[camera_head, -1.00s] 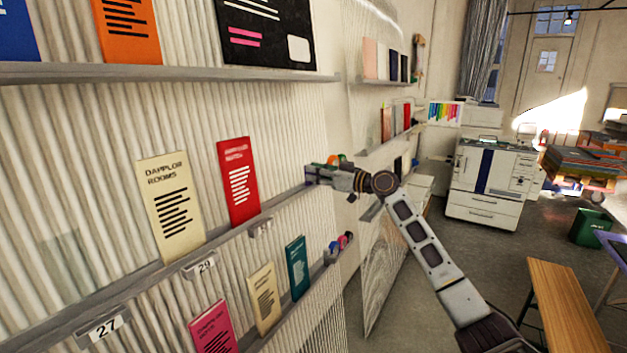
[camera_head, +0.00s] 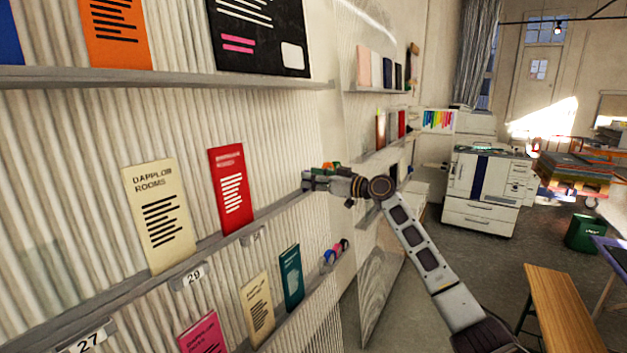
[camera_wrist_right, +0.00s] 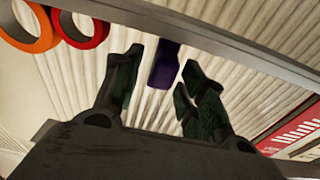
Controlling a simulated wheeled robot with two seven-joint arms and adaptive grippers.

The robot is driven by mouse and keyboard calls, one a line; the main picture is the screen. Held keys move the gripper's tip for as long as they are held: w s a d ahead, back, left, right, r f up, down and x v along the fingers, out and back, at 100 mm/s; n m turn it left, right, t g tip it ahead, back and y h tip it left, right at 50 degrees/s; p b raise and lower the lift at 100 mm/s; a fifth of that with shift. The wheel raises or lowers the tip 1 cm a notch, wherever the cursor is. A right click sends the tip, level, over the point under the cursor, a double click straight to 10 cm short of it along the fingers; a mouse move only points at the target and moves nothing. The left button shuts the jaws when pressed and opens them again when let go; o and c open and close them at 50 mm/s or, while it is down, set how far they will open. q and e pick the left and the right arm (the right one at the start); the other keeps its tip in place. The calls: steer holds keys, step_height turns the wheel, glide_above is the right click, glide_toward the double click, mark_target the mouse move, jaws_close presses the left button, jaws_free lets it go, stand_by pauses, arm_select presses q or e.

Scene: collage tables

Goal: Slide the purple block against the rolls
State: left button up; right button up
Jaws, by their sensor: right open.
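In the right wrist view, the purple block (camera_wrist_right: 163,65) is at the shelf ledge (camera_wrist_right: 200,38). My right gripper (camera_wrist_right: 160,72) is open, with one finger on each side of the block; whether they touch it I cannot tell. An orange roll (camera_wrist_right: 30,28) and a red roll (camera_wrist_right: 80,25) stand side by side to the left, with a gap between them and the block. In the head view, my right gripper (camera_head: 310,180) is at the far end of the middle ledge. It hides the block there, and a bit of the rolls (camera_head: 331,168) shows behind it. My left gripper is out of view.
A red booklet (camera_head: 231,189) and a cream booklet (camera_head: 160,215) stand on the same ledge, left of the gripper. The ribbed wall rises behind. A lower ledge holds more booklets and small rolls (camera_head: 336,251). A wooden bench (camera_head: 565,305) is at lower right.

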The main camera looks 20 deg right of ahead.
steer(key=shift+s+d, duration=0.35)
steer(key=shift+s, duration=0.05)
steer(key=v, duration=1.1)
steer(key=shift+c, duration=0.2)
